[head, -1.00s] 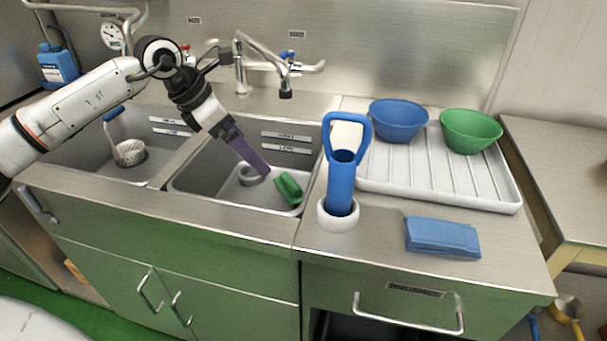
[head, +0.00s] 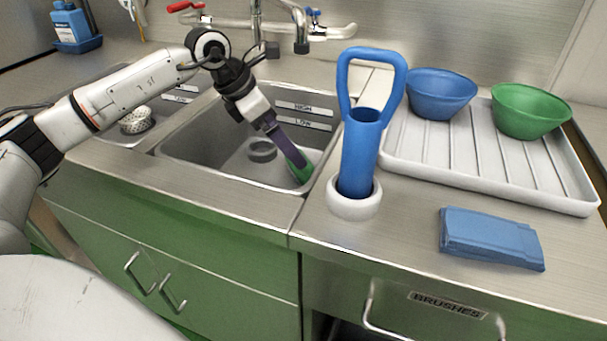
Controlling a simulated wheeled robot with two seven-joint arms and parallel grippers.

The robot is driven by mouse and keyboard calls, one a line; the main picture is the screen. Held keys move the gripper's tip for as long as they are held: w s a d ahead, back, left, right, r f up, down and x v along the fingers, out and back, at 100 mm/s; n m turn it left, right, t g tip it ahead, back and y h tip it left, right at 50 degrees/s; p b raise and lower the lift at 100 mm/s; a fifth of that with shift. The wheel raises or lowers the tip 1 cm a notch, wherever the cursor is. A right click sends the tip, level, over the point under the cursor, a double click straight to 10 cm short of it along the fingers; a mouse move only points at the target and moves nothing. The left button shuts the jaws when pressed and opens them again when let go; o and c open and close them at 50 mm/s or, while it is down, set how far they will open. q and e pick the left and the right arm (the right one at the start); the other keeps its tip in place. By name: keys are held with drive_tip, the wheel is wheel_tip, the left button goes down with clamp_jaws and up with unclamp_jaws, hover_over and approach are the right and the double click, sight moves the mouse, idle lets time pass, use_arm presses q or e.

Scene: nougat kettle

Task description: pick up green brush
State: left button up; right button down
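The green brush (head: 301,170) lies in the right-hand sink basin (head: 215,158), near its right wall. My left gripper (head: 291,152) reaches down into that basin from the left, and its purple fingers are at the brush's upper end. The fingers overlap the brush in this view, so I cannot tell whether they grip it. My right gripper is not in view.
A grey ring-shaped drain piece (head: 262,150) is on the basin floor. To the right, a blue handled tool (head: 361,150) stands in a white ring holder (head: 353,207). A white drainboard (head: 470,180) holds a blue bowl (head: 440,95) and a green bowl (head: 530,112). A folded blue cloth (head: 490,238) lies in front.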

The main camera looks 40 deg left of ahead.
use_arm(q)
drive_tip(key=x, duration=0.9)
drive_tip(key=shift+d, duration=0.25)
drive_tip(key=shift+r, duration=0.1)
drive_tip(key=c, duration=0.7)
drive_tip(key=shift+c, duration=0.7)
drive_tip(key=shift+r, duration=0.15)
